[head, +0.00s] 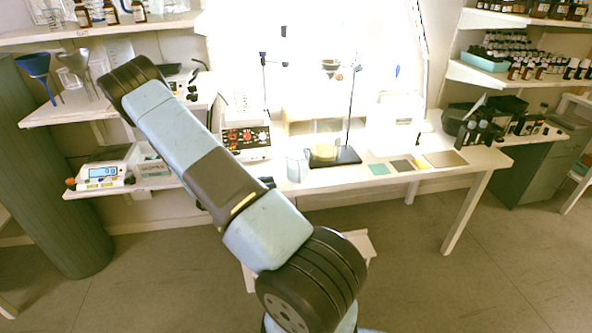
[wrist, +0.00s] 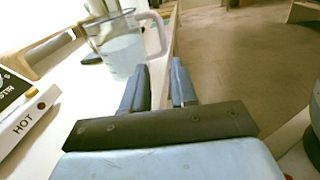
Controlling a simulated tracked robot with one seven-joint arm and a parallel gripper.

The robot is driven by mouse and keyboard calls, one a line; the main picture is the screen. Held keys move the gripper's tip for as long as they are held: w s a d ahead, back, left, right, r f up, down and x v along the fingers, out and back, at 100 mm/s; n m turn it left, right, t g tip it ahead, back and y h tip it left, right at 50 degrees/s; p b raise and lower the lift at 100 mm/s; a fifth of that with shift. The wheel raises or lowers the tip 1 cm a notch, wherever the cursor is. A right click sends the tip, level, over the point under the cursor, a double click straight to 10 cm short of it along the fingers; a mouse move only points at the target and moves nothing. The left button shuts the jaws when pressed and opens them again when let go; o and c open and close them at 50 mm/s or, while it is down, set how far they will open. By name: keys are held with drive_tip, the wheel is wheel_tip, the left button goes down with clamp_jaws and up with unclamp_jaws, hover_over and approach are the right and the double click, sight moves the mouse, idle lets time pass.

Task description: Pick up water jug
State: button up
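The water jug (wrist: 124,52) is a clear, translucent jug with a handle on its right side, standing upright on the white table. In the head view the jug (head: 296,169) stands near the table's front edge, to the right of my arm. My gripper (wrist: 159,80) is open, its two blue fingers apart with nothing between them. The fingers point toward the jug's handle side and appear apart from it. In the head view my arm mostly hides the gripper.
A retort stand (head: 345,156) is just right of the jug. The table (head: 322,181) ends close by, with open floor in front.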

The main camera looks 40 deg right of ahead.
sight(300, 178)
drive_tip(key=x, duration=0.8)
drive_tip(key=shift+s+d+f, duration=0.1)
drive_tip(key=shift+d, duration=0.25)
drive_tip(key=shift+x, duration=2.6)
drive_tip(key=shift+f, duration=0.1)
clamp_jaws()
